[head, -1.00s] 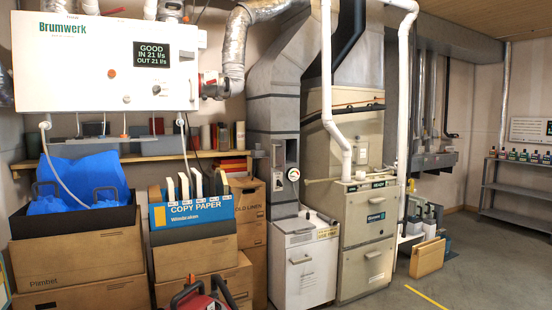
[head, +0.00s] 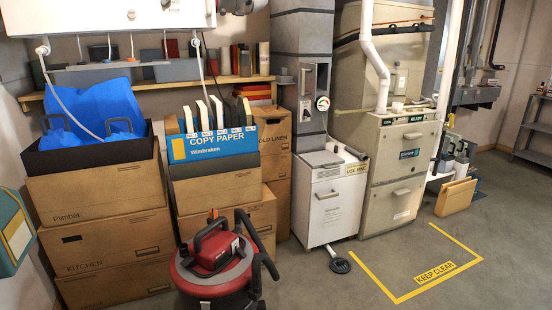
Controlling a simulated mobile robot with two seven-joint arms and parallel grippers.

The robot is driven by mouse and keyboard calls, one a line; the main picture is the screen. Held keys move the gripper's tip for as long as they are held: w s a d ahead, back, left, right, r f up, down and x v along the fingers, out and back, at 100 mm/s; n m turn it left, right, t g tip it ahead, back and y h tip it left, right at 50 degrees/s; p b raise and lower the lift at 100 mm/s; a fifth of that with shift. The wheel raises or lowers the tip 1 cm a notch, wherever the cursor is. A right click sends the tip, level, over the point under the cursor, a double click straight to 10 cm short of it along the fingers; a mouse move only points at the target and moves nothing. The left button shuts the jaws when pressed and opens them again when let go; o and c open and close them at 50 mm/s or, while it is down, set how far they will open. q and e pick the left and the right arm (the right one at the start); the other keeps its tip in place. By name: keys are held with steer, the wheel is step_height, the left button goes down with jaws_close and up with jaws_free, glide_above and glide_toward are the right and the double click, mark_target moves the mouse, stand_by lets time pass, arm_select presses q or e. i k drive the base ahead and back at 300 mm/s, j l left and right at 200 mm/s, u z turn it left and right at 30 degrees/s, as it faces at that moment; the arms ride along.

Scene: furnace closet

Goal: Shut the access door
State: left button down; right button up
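The beige furnace (head: 400,160) stands right of centre, with a lit strip reading "READY" and two front panels, the upper (head: 405,150) and the lower (head: 395,205), each with a handle. Both look flush with the front. On the grey duct to its left is a small fitting (head: 306,80) beside a dark recess, with a round gauge (head: 323,103) below. It may be a small door standing open, but I cannot tell. A white cabinet (head: 330,207) below has its handled front shut. No panel is clearly the access door. Neither gripper is in view.
A red vacuum (head: 212,270) stands on the floor in front of stacked boxes (head: 105,235). A black floor piece (head: 336,262) lies before the white cabinet. The yellow "KEEP CLEAR" area (head: 400,265) before the furnace is empty. A tan panel (head: 455,196) leans at the right.

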mark_target(307, 88)
steer(key=i+z, duration=0.25)
steer(key=i, duration=0.25)
steer(key=i+j+z, duration=0.2)
steer(key=i, duration=0.3)
steer(key=i+z, duration=0.8)
steer(key=i+l+u, duration=0.1)
steer(key=i+u, duration=0.2)
steer(key=i, duration=0.2)
steer(key=i+l+u, duration=0.25)
steer(key=i, duration=0.3)
